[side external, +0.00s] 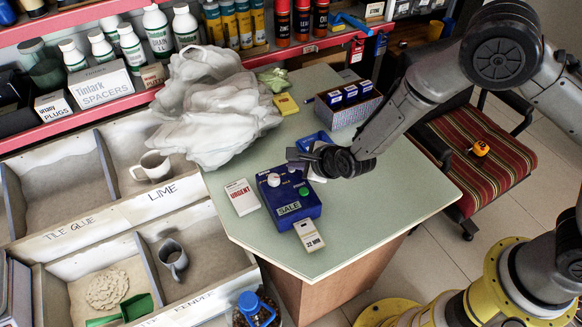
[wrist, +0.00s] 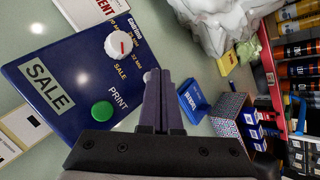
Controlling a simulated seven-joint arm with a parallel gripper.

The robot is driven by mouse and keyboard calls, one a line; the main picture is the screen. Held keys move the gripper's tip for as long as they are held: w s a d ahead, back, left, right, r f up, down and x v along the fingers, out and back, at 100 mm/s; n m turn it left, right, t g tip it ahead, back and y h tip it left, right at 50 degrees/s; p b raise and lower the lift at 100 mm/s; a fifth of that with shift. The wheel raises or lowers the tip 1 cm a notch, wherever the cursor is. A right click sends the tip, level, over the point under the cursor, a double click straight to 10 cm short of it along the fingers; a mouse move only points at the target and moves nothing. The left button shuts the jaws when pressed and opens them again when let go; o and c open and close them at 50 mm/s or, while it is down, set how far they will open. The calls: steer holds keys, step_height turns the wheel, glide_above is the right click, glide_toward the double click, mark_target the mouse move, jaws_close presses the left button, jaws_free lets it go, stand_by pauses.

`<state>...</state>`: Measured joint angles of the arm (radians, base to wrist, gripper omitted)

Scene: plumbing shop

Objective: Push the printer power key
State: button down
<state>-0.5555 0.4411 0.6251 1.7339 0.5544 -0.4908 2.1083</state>
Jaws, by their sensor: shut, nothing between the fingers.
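The blue printer box (side external: 285,199) sits on the green-topped table, with a SALE label on its front. In the wrist view its top (wrist: 62,62) shows a white dial (wrist: 118,43) with a red mark and a green button (wrist: 102,112) beside the word PRINT. A small pale knob (wrist: 147,76) shows at the left edge of my fingers, partly hidden by them. No key marked as power is readable. My gripper (side external: 292,155) is shut and empty, above the far edge of the printer; its closed fingers also show in the wrist view (wrist: 155,76). I cannot tell whether they touch it.
An URGENT card box (side external: 242,197) lies left of the printer and a beige device (side external: 309,236) lies in front. A blue tray (side external: 314,140) and a patterned box (side external: 347,108) stand behind. A grey crumpled bag (side external: 205,105) fills the table's back left. The right front tabletop is clear.

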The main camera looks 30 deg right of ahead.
steer(key=shift+f, duration=0.15)
stand_by(0.3)
steer(key=shift+r, duration=0.6)
steer(key=shift+r, duration=0.1)
step_height(320, 180, up, 6)
steer(key=shift+f, duration=0.1)
stand_by(0.4)
